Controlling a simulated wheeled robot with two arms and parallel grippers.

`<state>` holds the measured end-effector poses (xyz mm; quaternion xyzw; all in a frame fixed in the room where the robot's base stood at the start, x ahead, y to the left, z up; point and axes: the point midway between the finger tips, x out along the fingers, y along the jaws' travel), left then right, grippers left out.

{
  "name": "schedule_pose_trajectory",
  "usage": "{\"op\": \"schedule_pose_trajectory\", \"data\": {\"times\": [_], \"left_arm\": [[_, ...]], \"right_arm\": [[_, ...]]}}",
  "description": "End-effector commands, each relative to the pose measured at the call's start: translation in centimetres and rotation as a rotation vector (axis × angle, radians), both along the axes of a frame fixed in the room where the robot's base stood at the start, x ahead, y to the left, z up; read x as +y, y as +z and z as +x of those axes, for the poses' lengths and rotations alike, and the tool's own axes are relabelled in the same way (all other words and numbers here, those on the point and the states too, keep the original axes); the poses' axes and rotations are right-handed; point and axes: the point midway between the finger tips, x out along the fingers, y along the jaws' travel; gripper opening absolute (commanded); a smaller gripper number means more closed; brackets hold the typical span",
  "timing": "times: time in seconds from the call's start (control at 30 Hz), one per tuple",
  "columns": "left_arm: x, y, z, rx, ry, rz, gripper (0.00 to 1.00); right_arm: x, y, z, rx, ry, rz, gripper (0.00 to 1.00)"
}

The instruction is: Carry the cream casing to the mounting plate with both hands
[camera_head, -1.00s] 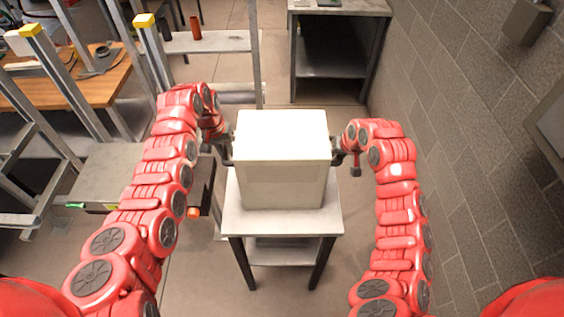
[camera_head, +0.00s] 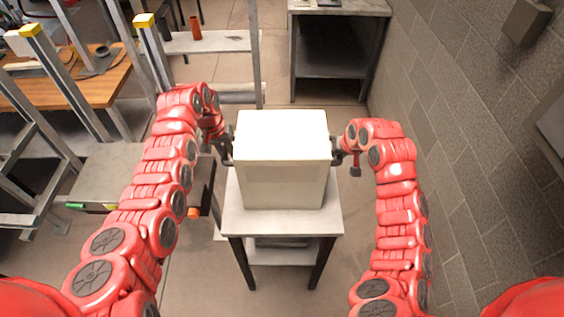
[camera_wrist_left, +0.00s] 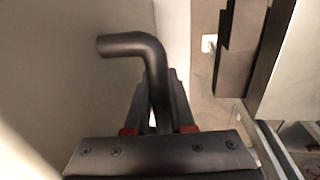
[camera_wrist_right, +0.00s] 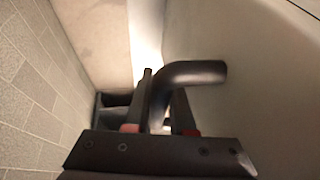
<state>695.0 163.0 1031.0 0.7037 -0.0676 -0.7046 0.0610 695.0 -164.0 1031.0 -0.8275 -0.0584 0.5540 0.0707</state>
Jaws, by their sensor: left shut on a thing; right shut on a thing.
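The cream casing (camera_head: 283,165) is an upright box in the middle of the head view, above a small grey stand (camera_head: 232,217). I cannot tell whether its bottom touches the stand. My left gripper (camera_head: 229,150) is shut on the dark bent handle on its left side; that left handle (camera_wrist_left: 135,44) shows in the left wrist view. My right gripper (camera_head: 338,150) is shut on the matching handle on the right side; that right handle (camera_wrist_right: 200,73) shows in the right wrist view. No mounting plate can be clearly made out.
A block wall (camera_head: 455,120) runs along the right, with a grey box (camera_head: 527,22) and a partly cut-off panel (camera_head: 553,125) on it. A wooden bench (camera_head: 70,90) and metal frames stand at the left. A grey cabinet (camera_head: 340,12) stands at the back.

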Motion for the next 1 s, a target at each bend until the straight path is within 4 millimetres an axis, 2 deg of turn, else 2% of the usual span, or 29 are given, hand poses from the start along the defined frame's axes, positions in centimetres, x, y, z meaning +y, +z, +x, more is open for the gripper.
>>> {"op": "schedule_pose_trajectory", "data": {"times": [0.57,1.0], "left_arm": [[0.0,0.6,0.0,-0.001,0.001,0.000,0.00],[0.1,4.6,0.1,-0.002,0.001,0.001,0.00]], "right_arm": [[-0.1,0.6,0.0,-0.001,-0.001,-0.001,0.00],[-0.1,4.7,0.1,-0.002,-0.001,-0.001,0.00]]}}
